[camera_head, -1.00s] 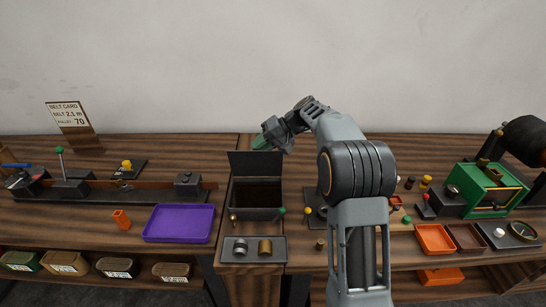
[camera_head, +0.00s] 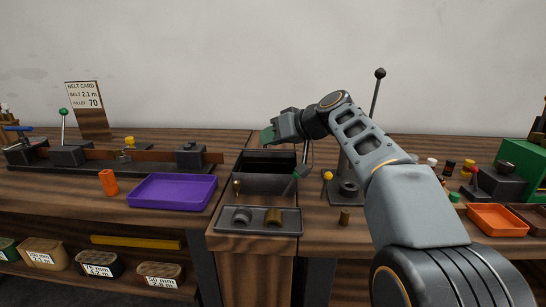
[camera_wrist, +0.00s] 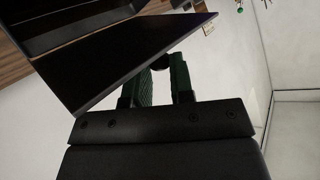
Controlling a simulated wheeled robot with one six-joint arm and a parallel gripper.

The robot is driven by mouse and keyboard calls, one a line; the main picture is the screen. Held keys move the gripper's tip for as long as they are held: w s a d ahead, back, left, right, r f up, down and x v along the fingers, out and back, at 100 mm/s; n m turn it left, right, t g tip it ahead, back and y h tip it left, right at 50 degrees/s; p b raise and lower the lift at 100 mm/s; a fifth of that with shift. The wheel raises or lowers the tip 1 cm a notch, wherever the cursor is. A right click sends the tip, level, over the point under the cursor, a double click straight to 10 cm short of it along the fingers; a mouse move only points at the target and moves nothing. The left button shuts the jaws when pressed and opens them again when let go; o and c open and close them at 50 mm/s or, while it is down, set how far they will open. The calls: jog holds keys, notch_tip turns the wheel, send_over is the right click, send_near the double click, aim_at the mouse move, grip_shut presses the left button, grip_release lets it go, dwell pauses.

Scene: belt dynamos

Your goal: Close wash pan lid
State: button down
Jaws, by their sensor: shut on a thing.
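The wash pan (camera_head: 262,184) is a dark box at the middle of the bench, its top open. Its lid (camera_head: 268,155) is a dark flat panel raised at the back of the pan. In the wrist view the lid (camera_wrist: 125,58) is a broad black plate slanting across, with part of the pan (camera_wrist: 40,22) beyond it. My gripper (camera_head: 268,135) is above the lid's upper edge. In the wrist view its green fingers (camera_wrist: 163,78) are shut on a dark rounded piece at the lid's edge, likely its handle. The contact is partly hidden.
A grey tray (camera_head: 228,230) with two metal parts lies in front of the pan. A purple tray (camera_head: 172,203) is to the left. A stand with a tall lever (camera_head: 375,95) is close on the right, beside my arm. An orange tray (camera_head: 497,219) lies farther right.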

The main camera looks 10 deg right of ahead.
jog(key=f+b, duration=0.1)
jog(key=b, duration=0.1)
jog(key=s+f+n+t+b, duration=0.1)
jog(key=f+b, duration=0.1)
jog(key=shift+s+a+f+b, duration=0.1)
jog(key=shift+s+a+b, duration=0.1)
jog(key=shift+b, duration=0.15)
jog(key=f+b, duration=0.1)
jog(key=s+f+b, duration=0.1)
jog(key=b, duration=0.1)
jog(key=shift+a, duration=0.1)
jog(key=shift+f, duration=0.15)
jog(key=c, duration=1)
grip_release()
jog(key=shift+s+a, duration=0.1)
jog(key=shift+d, duration=0.2)
jog(key=shift+s+d, duration=0.15)
jog(key=shift+d, duration=0.1)
jog(key=p+v, duration=0.1)
jog(key=v, duration=0.5)
jog(key=p+v, duration=0.1)
jog(key=v, duration=0.6)
jog(key=shift+s+a+r, duration=0.1)
jog(key=shift+s+r, duration=0.2)
